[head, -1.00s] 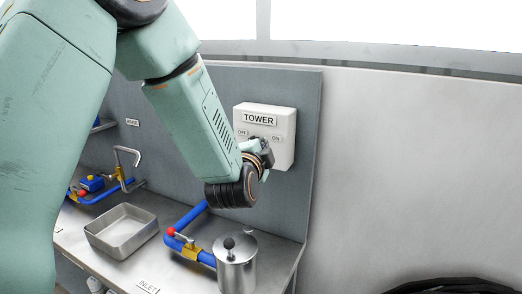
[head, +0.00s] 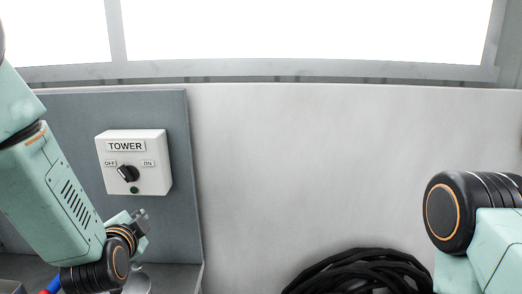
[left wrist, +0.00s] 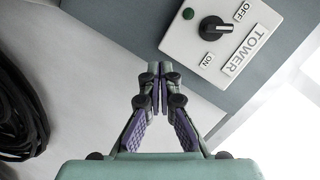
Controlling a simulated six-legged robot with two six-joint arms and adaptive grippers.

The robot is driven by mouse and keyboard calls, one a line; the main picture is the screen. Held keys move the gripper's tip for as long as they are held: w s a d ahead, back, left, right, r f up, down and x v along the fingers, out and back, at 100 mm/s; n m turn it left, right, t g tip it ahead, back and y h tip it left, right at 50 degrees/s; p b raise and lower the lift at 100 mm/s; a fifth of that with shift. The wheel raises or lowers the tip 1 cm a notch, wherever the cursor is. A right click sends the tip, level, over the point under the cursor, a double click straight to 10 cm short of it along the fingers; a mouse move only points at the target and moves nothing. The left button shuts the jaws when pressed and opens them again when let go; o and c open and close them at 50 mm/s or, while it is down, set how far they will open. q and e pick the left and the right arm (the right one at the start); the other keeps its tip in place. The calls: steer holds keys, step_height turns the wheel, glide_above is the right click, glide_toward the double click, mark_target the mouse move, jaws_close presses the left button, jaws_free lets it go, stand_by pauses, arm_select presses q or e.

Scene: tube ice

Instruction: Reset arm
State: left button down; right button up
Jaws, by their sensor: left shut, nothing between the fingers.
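The box has a black rotary knob (head: 127,173) between the OFF and ON labels, with a dark green round light (head: 134,190) below. The box also shows in the left wrist view (left wrist: 262,22), with its knob (left wrist: 213,28) clear of the fingers. Part of my right arm is at the right edge; its gripper is out of view.
The box is mounted on a grey panel (head: 185,110) above a metal counter (head: 180,278). A coiled black hose or cable (head: 350,272) lies at the bottom centre. The pale wall between my arms is bare. A bright window runs along the top.

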arm_select(q)
steer(key=s+d+f+n+g+h, duration=0.1)
steer(key=s+d+f+n+g, duration=0.15)
steer(key=s+f, duration=0.55)
steer(key=s+d+f+n+g+h, duration=0.15)
steer(key=s+f+g, duration=0.3)
steer(key=f, duration=0.65)
steer(key=s+d+f+n+g, duration=0.1)
steer(key=s+f+n+g, duration=0.4)
steer(key=s, duration=0.8)
steer(key=s+d+f+n+g, duration=0.1)
steer(key=s+d+f+g, duration=0.1)
steer(key=s+f, duration=0.85)
step_height(320, 180, down, 14)
steer(key=s+b, duration=0.2)
steer(key=b, duration=1.5)
steer(key=shift+a+h+b, duration=0.2)
steer(key=shift+h+b, duration=0.15)
